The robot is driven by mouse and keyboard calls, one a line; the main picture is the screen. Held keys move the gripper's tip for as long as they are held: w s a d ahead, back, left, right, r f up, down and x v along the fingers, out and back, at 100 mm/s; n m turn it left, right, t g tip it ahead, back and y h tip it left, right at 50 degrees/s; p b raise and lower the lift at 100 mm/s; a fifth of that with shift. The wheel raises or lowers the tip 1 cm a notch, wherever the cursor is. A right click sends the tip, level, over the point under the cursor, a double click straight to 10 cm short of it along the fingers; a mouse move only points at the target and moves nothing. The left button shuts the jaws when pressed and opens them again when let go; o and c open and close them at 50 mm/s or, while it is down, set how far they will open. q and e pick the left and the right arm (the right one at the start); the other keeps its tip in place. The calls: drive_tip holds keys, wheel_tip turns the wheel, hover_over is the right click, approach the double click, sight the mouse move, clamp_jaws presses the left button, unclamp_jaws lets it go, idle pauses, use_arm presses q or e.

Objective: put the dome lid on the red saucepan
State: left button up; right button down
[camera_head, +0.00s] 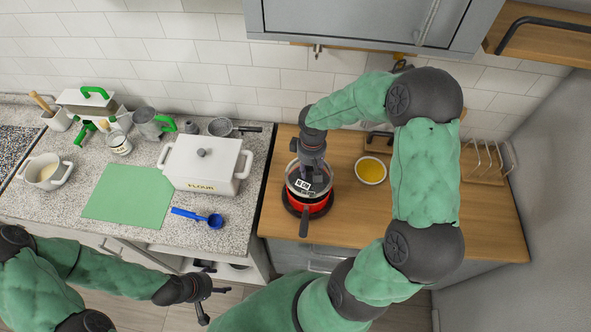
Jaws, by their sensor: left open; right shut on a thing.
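The red saucepan (309,208) stands on a dark round base on the wooden counter, its dark handle pointing toward the front. The dome lid (294,183) looks clear with a pale rim and is over the saucepan's mouth. My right gripper (309,180) comes down from above and is shut on the lid's top, hiding the knob and much of the dome. I cannot tell whether the lid rests on the rim or is slightly above it. My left gripper (208,299) is open and empty, low in front of the counter.
A bowl of yellow contents (370,170) stands right of the saucepan, near my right arm. A wooden rack (484,164) is further right. A white flour box (203,165), green mat (128,195) and blue scoop (214,221) are left. The front right wooden counter is clear.

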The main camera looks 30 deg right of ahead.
sight(310, 177)
drive_tip(key=shift+w+d, duration=0.1)
drive_tip(key=shift+w, duration=0.05)
drive_tip(key=shift+d+f+b, duration=0.1)
drive_tip(key=shift+f+b, duration=0.35)
drive_tip(key=shift+f, duration=0.15)
wheel_tip(310, 177, down, 2)
drive_tip(key=shift+b, duration=0.7)
drive_tip(key=shift+f+b, duration=0.5)
drive_tip(key=shift+f, duration=0.05)
drive_tip(key=shift+f+b, duration=0.5)
drive_tip(key=shift+b, duration=0.3)
idle(1.1)
drive_tip(key=c, duration=0.7)
unclamp_jaws()
